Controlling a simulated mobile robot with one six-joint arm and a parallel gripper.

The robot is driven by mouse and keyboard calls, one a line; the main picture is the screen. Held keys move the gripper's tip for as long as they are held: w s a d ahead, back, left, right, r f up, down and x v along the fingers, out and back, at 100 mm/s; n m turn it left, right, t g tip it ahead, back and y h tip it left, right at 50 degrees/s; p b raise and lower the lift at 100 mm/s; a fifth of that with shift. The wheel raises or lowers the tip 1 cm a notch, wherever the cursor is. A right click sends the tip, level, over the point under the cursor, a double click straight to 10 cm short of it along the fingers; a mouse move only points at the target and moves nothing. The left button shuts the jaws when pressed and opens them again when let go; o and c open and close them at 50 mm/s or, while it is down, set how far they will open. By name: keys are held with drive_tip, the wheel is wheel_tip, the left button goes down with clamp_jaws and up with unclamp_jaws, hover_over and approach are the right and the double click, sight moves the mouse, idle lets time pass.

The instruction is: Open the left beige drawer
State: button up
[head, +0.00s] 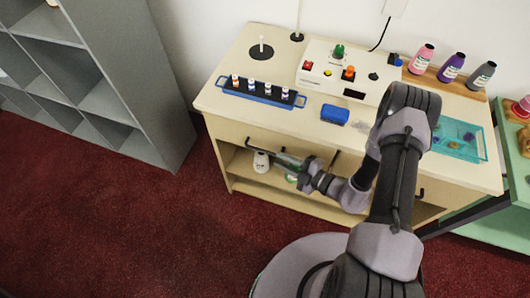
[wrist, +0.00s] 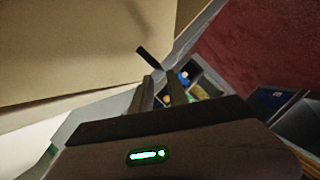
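The left beige drawer (head: 228,132) is at the upper left of the counter's front. It looks flush with the front in the head view. Its dark bar handle (head: 249,145) shows at the left of my gripper (head: 284,160). In the wrist view the beige front (wrist: 70,50) fills the upper left, and the dark handle (wrist: 148,57) stands out just beyond the fingertips of my gripper (wrist: 161,80). The two fingers are apart with a gap between them and hold nothing. I cannot tell whether a finger touches the handle. My arm hides part of the counter's front.
Below the drawers is an open shelf with a white item (head: 261,162). The counter top (head: 290,128) carries a blue tray (head: 262,97), a blue block (head: 334,114) and a control box (head: 345,72). A grey shelf unit (head: 160,120) stands left; red carpet (head: 130,220) is clear in front.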

sight(265, 151)
drive_tip(key=b+x, duration=0.1)
drive_tip(key=x, duration=0.6)
drive_tip(key=shift+w+a+b, duration=0.3)
drive_tip(key=shift+b, duration=0.1)
clamp_jaws()
idle(0.9)
